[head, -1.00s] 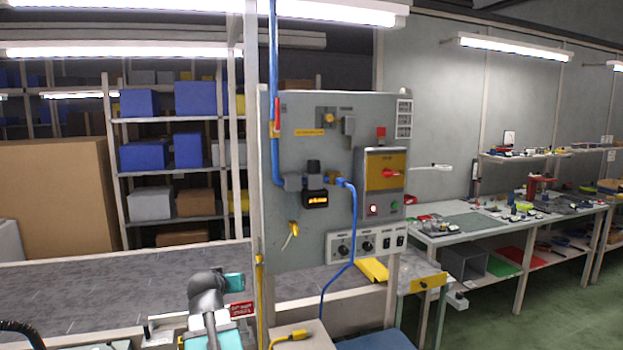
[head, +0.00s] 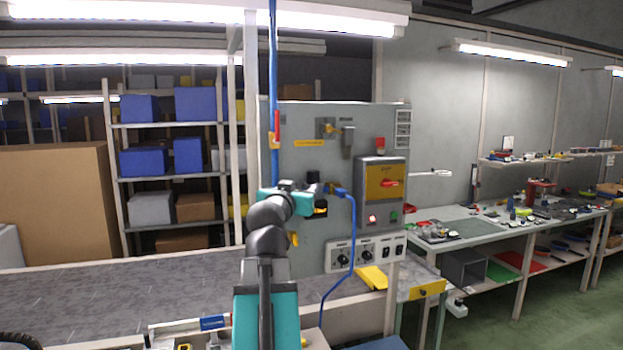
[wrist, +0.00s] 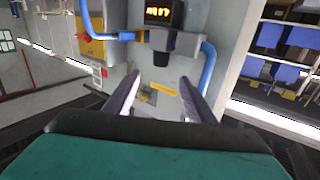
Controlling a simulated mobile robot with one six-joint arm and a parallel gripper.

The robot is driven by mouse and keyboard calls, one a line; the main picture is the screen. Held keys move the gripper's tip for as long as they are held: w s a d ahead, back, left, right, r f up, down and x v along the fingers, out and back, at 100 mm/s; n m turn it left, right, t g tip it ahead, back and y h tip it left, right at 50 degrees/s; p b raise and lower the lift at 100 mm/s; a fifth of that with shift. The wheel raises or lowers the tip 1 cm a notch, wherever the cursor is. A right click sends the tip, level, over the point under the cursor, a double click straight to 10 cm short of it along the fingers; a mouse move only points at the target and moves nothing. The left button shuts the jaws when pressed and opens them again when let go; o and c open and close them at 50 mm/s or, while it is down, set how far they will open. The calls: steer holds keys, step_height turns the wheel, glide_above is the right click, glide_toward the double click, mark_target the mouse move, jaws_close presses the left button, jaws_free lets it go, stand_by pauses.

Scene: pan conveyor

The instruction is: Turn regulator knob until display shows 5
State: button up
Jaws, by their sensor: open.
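The regulator's black knob (head: 313,177) stands on top of the regulator on the grey panel. In the wrist view, which looks turned over, the knob (wrist: 161,59) lies just beyond the fingertips, between their lines. The dark display (wrist: 160,13) has lit orange digits that I cannot read surely. In the head view my arm hides most of the display (head: 321,212). My gripper (wrist: 160,80) is open and empty, with its fingers apart and no visible contact with the knob. In the head view my gripper (head: 316,190) is in front of the regulator, its fingers hard to make out.
The blue air hose (head: 354,240) runs from the regulator down the panel. A yellow switch box (head: 384,183) with a red handle is to the right. Two dials and switches sit on a white control strip (head: 367,253) below. The conveyor (head: 130,290) lies lower left.

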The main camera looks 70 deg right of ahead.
mark_target(312, 178)
steer(key=shift+d, duration=0.15)
steer(key=d+p, duration=0.1)
steer(key=d, duration=0.2)
steer(key=w+d+p, duration=0.1)
steer(key=d, duration=0.3)
steer(key=d+p, duration=0.2)
steer(key=d, duration=0.2)
steer(key=shift+w+d, duration=0.25)
steer(key=shift+w, duration=0.1)
steer(key=shift+d, duration=0.95)
steer(key=shift+w, duration=0.1)
steer(key=shift+c, duration=0.4)
steer(key=shift+f, duration=0.1)
steer(key=c, duration=1)
